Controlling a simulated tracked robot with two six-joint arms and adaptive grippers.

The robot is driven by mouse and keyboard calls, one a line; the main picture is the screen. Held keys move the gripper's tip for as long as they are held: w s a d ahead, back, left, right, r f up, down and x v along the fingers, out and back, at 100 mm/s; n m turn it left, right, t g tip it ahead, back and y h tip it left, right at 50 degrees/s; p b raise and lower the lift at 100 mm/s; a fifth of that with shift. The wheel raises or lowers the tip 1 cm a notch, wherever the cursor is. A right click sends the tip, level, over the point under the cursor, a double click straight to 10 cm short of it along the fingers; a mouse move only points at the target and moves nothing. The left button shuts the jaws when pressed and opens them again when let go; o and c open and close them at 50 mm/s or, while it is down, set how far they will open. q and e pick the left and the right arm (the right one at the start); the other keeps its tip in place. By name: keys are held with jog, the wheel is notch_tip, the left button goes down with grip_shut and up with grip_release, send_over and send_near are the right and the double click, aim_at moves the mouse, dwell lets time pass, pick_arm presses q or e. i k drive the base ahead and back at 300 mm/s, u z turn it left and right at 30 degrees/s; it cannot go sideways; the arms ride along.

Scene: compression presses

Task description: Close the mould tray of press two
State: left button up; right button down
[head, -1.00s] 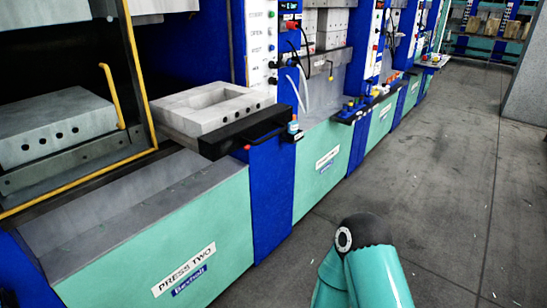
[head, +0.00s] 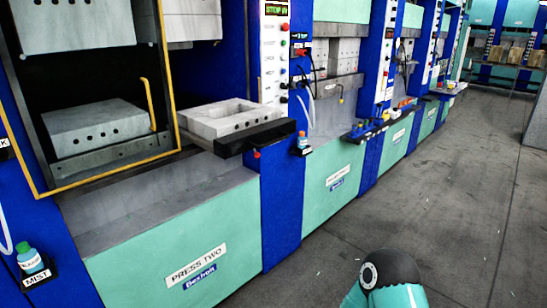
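Press two (head: 155,255) is the teal and blue machine at the left, with its "PRESS TWO" label (head: 197,262) on the front panel. Its mould tray (head: 255,137), with a dark front bar, sticks out from the press at the right of the yellow-framed opening. A pale grey mould block (head: 232,120) with a recess and side holes sits on it. Inside the opening, another holed block (head: 98,127) lies below a raised upper block (head: 88,25). Neither gripper is in view; only a teal arm link of mine shows at the bottom right.
A yellow handle (head: 148,103) stands at the opening's right. A "MIST" bottle (head: 30,259) sits on a holder at the lower left; a small bottle (head: 302,140) stands beside the tray. A control panel (head: 273,75) is behind the tray. Grey floor (head: 440,190) is clear at the right.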

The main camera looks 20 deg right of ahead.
aim_at(227, 129)
jog(key=u, duration=0.15)
jog(key=i, duration=0.9)
jog(key=z, duration=0.05)
